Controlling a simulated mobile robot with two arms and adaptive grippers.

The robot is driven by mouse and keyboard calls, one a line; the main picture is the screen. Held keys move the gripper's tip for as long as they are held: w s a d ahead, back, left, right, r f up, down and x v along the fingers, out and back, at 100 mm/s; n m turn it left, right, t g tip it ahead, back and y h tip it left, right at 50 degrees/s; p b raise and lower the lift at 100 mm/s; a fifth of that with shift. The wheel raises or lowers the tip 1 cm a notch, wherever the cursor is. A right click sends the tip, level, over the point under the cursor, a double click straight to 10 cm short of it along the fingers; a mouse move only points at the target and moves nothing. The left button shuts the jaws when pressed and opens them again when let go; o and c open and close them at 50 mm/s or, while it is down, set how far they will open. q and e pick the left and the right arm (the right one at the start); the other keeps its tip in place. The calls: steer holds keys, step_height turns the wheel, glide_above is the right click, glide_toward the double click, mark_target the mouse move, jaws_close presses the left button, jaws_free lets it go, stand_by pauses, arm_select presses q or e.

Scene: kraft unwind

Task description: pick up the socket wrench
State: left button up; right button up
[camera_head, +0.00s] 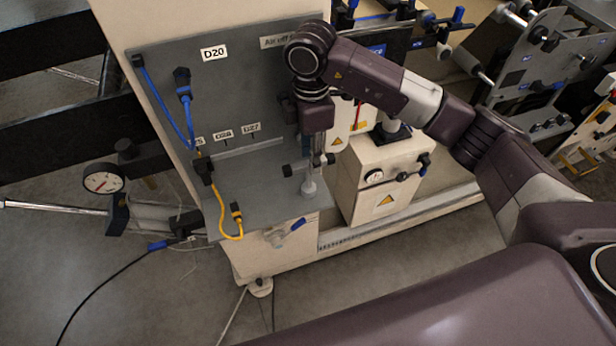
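My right gripper (308,165) points down in front of the grey panel, over its lower shelf. Two dark end pieces stand apart at its lower end, to the left and right. Between and below them is a grey upright shaft with a wider foot (309,187), close to the shelf. This may be the socket wrench, but its shape is too small and too covered by my wrist to be sure. I cannot tell whether the gripper holds it. No other socket wrench can be made out. My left gripper is not in view.
The grey panel (240,90) carries a blue hose (170,112) and a yellow hose (221,215). Its shelf (255,195) is mostly bare left of the gripper. A cream box (385,180) stands right of the shelf. A dial gauge (103,179) is at the far left.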

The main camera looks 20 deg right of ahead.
mark_target(309, 187)
step_height(309, 187, down, 2)
steer(key=shift+f, duration=0.2)
steer(key=shift+w+f, duration=0.15)
steer(key=shift+f, duration=0.15)
step_height(309, 187, down, 4)
steer(key=shift+a+f+p, duration=0.1)
steer(key=shift+a+p, duration=0.05)
steer(key=shift+p, duration=1)
steer(key=shift+f, duration=0.5)
steer(key=c, duration=0.5)
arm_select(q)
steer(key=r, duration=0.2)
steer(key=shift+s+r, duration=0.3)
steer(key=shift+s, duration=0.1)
arm_select(e)
jaws_close()
